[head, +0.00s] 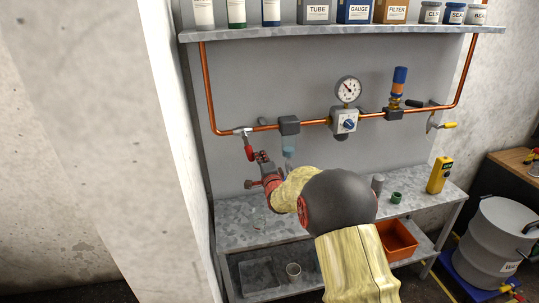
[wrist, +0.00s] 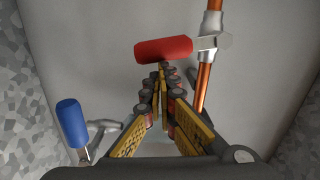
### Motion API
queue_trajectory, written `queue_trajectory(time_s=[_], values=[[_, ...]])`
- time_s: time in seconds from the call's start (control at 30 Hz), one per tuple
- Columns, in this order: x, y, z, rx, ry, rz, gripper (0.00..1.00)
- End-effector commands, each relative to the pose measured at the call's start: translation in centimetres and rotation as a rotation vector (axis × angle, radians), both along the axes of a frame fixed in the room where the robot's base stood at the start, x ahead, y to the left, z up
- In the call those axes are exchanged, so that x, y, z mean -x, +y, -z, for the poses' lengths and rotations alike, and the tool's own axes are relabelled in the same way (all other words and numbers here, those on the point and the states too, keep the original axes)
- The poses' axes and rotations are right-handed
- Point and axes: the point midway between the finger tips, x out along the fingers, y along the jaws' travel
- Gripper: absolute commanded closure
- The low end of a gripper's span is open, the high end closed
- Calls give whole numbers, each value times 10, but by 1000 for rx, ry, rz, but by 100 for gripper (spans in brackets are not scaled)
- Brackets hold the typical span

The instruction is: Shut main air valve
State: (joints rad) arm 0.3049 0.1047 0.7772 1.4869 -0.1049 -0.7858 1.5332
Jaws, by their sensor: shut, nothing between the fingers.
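The valve with the red handle (head: 249,150) sits at the left end of the copper pipe run on the back panel. In the head view its handle hangs down from the grey valve body (head: 242,131). In the wrist view the red handle (wrist: 163,49) lies across the line of the pipe, left of the valve body (wrist: 215,42). My gripper (head: 262,156) is just below and right of the handle. In the wrist view my gripper (wrist: 164,72) is shut and empty, its tips close under the handle. Whether they touch it I cannot tell.
A blue handle (wrist: 72,122) shows at the left of the wrist view. A regulator (head: 344,121) with a gauge (head: 348,89) and a yellow-handled valve (head: 449,125) are further right. The bench (head: 235,236) stands below. A concrete wall (head: 135,150) is close on the left.

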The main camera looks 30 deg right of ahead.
Motion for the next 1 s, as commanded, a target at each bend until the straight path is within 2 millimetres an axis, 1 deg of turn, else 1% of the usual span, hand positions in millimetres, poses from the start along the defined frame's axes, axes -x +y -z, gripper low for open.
queue_trajectory(time_s=[0.1,0.3,1.0], values=[[-2,5,1,-47,-16,-2,100],[-3,8,3,-95,-30,-1,100],[-5,10,2,-108,-35,-1,100]])
